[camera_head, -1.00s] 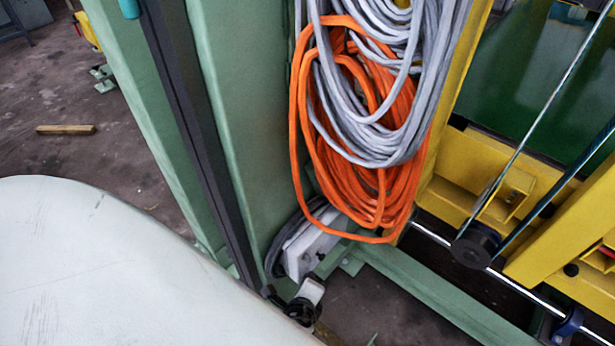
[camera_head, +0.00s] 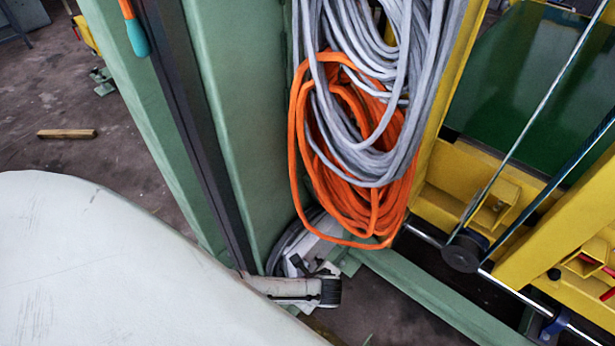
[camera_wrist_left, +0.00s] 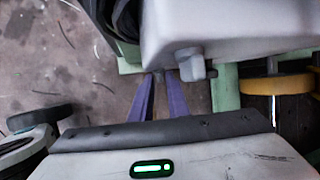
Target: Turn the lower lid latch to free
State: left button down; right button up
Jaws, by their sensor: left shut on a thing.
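A pale box (camera_wrist_left: 230,25) fills the top of the left wrist view, with a grey knob-like latch (camera_wrist_left: 192,64) on its lower edge. My left gripper (camera_wrist_left: 160,77) has its two purple fingers closing toward a small dark piece under that edge, just left of the knob. It is shut on this piece, which looks like a latch but is mostly hidden by the fingertips. In the head view the white box (camera_head: 322,238) sits low on the green post, partly behind hanging cables. A white and black part of my left arm (camera_head: 300,288) is in front of it. My right gripper is not in view.
Orange cable (camera_head: 300,130) and grey cable (camera_head: 375,165) hang in coils above the box. A green post (camera_head: 230,120) stands to the left. A yellow frame (camera_head: 480,190) with a rod and dark roller (camera_head: 462,252) stands to the right. A wooden block (camera_head: 67,134) lies on the floor.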

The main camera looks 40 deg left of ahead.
pick_arm(q)
jog(key=shift+w+g+b, duration=0.3)
jog(key=shift+g+b, duration=0.2)
jog(key=shift+g, duration=0.7)
jog(key=shift+m, duration=0.3)
jog(key=c, duration=1.9)
grip_release()
